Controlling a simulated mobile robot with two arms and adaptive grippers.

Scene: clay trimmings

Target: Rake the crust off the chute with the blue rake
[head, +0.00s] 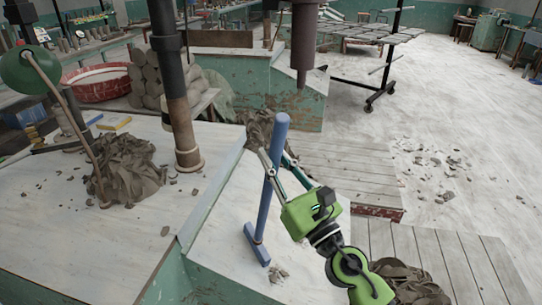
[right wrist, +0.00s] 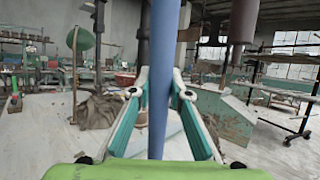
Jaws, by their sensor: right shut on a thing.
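The blue rake (head: 268,190) stands nearly upright, leaning slightly, with its short crossbar low on a pale sloping surface that looks like the chute (head: 215,245). My right gripper (head: 274,160) is shut on its handle, below the top end. In the right wrist view the blue handle (right wrist: 158,80) runs upright between the two fingers. A few grey crumbs (head: 278,274) lie just right of the rake's crossbar. A grey-brown clump of clay (head: 258,124) lies at the far end of the pale surface, partly behind the handle. My left gripper is not in view.
A heap of clay trimmings (head: 130,170) lies on the white table at left, near a dark post (head: 178,110) and a green lamp (head: 28,70). Wooden slats (head: 345,170) lie right of the chute. More clay (head: 408,282) lies at lower right. The floor at right is mostly open.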

